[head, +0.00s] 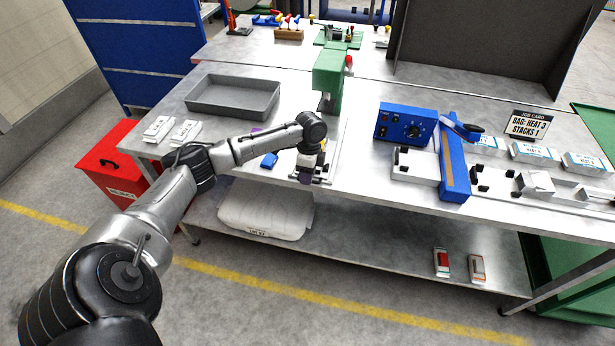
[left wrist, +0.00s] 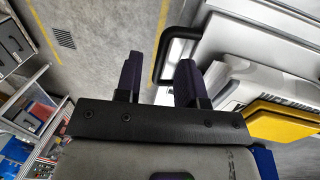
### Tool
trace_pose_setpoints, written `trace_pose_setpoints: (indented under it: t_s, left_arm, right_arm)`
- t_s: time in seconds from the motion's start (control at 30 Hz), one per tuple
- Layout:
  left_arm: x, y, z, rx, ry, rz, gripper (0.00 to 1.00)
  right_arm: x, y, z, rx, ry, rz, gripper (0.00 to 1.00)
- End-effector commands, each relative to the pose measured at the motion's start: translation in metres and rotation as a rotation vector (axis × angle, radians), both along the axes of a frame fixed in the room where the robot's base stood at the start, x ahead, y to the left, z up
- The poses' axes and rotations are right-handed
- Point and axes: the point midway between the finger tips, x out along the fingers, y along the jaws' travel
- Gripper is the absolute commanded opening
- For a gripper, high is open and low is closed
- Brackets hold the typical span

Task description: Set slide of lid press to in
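The green lid press (head: 328,78) stands on the near bench, right of the grey tray, with a red-tipped part at its upper right. Its slide (head: 326,172) appears low at the bench's front edge, partly hidden by my left arm; how far in it sits I cannot tell. My left gripper (head: 306,178) is at the slide's front, pointing down. In the left wrist view my left gripper (left wrist: 158,80) has its two dark fingers apart. A black bar handle (left wrist: 168,45) on a pale metal part lies just beyond and partly between the fingertips; contact is unclear. My right gripper is not in view.
A grey tray (head: 235,95) lies left of the press. A blue control box (head: 404,125) and a blue sealer arm (head: 453,165) stand right. A yellow block (left wrist: 285,121) shows in the left wrist view. A red bin (head: 110,160) stands left of the bench.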

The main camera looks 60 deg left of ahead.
Motion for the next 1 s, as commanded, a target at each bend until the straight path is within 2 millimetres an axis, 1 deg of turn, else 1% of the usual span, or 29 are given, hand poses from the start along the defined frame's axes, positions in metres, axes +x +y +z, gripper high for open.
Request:
trace_pose_setpoints:
  t_s: [0.13,0.47,0.83,1.0]
  left_arm:
    - [-0.0010,-0.0007,-0.0062,0.001,0.001,0.000,0.36]
    - [-0.0011,-0.0009,-0.0073,0.001,0.001,0.000,0.35]
    - [-0.0012,-0.0009,-0.0070,0.001,0.001,0.000,0.00]
    - [-0.0011,-0.0010,-0.0069,0.000,0.000,0.000,0.00]
  right_arm:
    - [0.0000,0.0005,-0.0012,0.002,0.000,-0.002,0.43]
    - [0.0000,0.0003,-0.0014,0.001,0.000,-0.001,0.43]
    - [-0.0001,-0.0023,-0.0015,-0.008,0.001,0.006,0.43]
    - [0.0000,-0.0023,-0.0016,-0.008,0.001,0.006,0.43]
